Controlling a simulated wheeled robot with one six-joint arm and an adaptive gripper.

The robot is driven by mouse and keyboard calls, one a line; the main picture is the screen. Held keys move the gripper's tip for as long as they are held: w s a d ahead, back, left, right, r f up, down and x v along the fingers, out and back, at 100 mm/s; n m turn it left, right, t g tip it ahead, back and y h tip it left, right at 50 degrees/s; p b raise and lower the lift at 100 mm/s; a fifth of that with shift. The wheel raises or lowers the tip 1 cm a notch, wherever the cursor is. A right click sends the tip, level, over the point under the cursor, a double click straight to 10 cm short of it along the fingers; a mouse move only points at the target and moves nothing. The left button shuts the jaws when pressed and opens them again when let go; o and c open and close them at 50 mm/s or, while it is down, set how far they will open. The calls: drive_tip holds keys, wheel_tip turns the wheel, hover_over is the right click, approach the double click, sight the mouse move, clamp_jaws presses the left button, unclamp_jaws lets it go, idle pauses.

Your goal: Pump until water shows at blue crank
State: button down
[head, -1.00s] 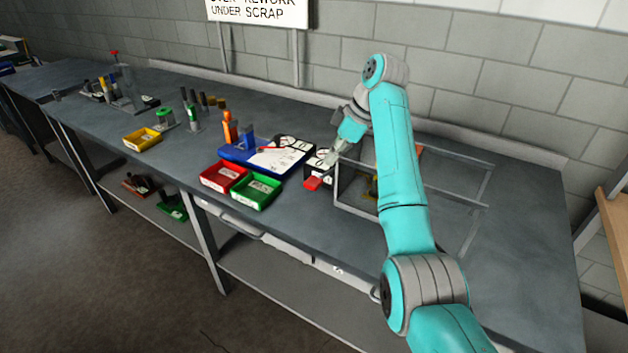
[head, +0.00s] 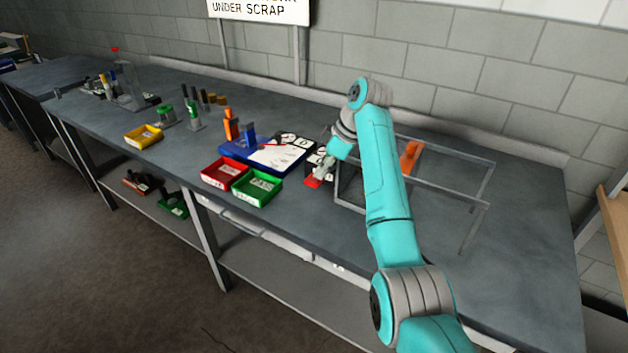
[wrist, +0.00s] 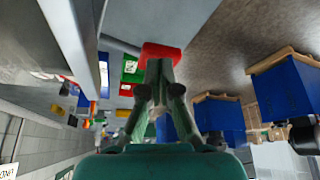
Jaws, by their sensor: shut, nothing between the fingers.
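My gripper (head: 320,172) is shut and empty, with its fingertips at a red block (head: 312,182) at the bench's front part. In the wrist view the closed fingertips (wrist: 159,66) overlap the red block (wrist: 162,51); whether they press on it I cannot tell. A black-and-white box (head: 321,159) stands just behind the block, partly hidden by my gripper. A blue board (head: 232,153) with a white face lies to the left. A small blue upright part (head: 248,134) stands at its back edge; whether it is the blue crank I cannot tell. No water is visible.
A red bin (head: 222,172) and a green bin (head: 257,188) sit left of my gripper. An open metal frame (head: 470,228) stands to the right, with an orange part (head: 409,156) behind my arm. A yellow bin (head: 143,137) and several tools stand farther left.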

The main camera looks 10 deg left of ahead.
drive_tip(key=shift+a+f, duration=0.2)
drive_tip(key=shift+f, duration=0.2)
